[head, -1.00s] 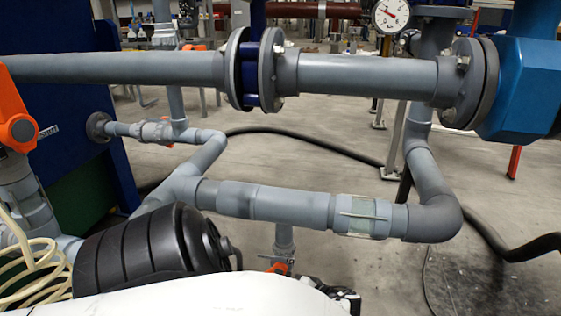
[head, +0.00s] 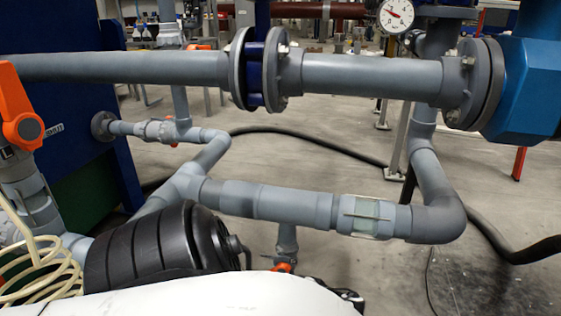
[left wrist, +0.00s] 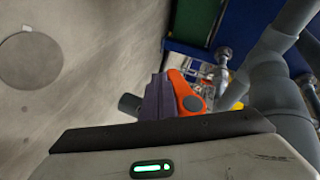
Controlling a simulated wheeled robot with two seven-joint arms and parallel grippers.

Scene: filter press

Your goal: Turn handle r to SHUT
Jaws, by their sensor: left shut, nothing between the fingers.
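A large orange valve handle (head: 20,115) stands at the left edge of the head view, on top of a grey upright pipe. A small orange handle (head: 281,267) sits low on a short branch pipe, partly hidden by my white arm. I cannot tell from any marking which is handle r. In the left wrist view an orange handle (left wrist: 190,95) shows just beyond my left gripper (left wrist: 156,102). The gripper is shut and empty, beside the handle; whether they touch is unclear. My right gripper is not in view.
Grey pipes (head: 270,203) cross the middle, with a flanged line (head: 130,67) above. A ribbed black part (head: 150,250) and a coiled cream hose (head: 35,262) are at lower left. A blue housing (head: 525,90) stands at right. Open floor (head: 310,140) lies behind the pipes.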

